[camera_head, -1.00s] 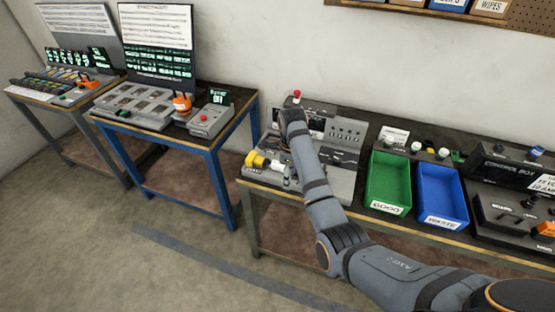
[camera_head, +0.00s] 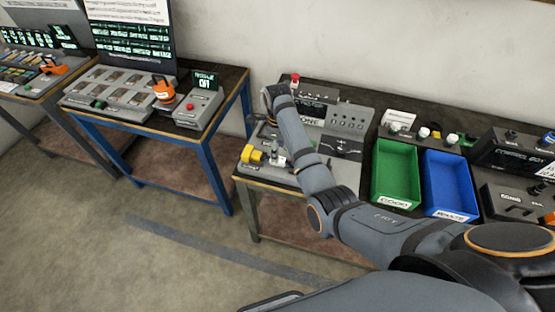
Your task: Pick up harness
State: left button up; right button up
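I cannot make out a harness with certainty in this view. One grey arm of mine comes in from the lower right and reaches over the grey test station (camera_head: 345,145) on the wooden-edged bench. Its far end is at the back left of that station. My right gripper is not clearly visible there, and its fingers and anything in them cannot be made out. A yellow part (camera_head: 253,155) sits at the station's front left, with a small grey upright piece (camera_head: 277,157) beside it. The arm covers part of the station. My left gripper is not in view.
A green bin (camera_head: 395,173) and a blue bin (camera_head: 449,184) stand right of the station. A dark control box (camera_head: 515,152) is at the far right. A blue-framed table (camera_head: 218,145) with a grey tray unit (camera_head: 115,92) stands left, beyond a gap of floor.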

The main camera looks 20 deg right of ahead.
jog(key=shift+f+p, duration=0.5)
jog(key=shift+f, duration=0.05)
jog(key=shift+f+p, duration=0.4)
jog(key=shift+f, duration=0.35)
notch_tip(320, 180, down, 2)
jog(key=shift+f, duration=0.2)
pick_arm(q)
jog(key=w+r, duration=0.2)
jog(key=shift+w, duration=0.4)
pick_arm(e)
grip_shut()
